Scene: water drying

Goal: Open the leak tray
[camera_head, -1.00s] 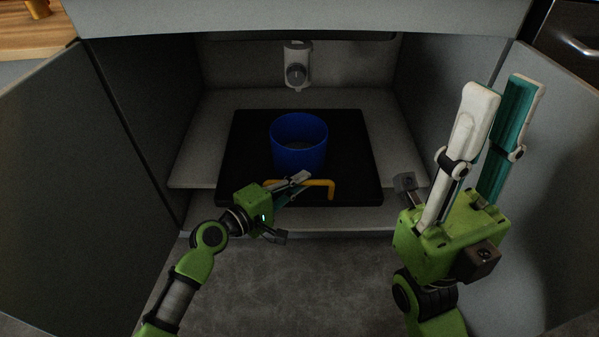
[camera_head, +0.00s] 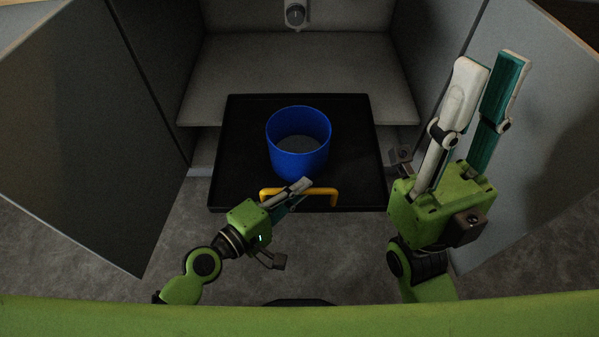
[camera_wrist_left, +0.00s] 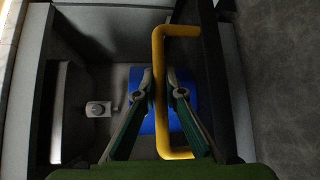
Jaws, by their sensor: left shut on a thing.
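The black leak tray (camera_head: 240,135) is pulled partly out of the cabinet, its front edge out over the floor. A yellow handle (camera_head: 325,191) is on its front; it also shows in the left wrist view (camera_wrist_left: 158,100). A blue bucket (camera_head: 298,158) stands upright on the tray. My right gripper (camera_head: 490,75) is raised at the right, away from the tray, open and empty, its fingers apart.
Open cabinet doors stand at the left (camera_head: 75,150) and right (camera_head: 535,140). A pale shelf (camera_head: 310,70) lies behind the tray. A small grey-white fixture (camera_head: 296,14) hangs at the back. The grey floor (camera_head: 340,250) in front is clear.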

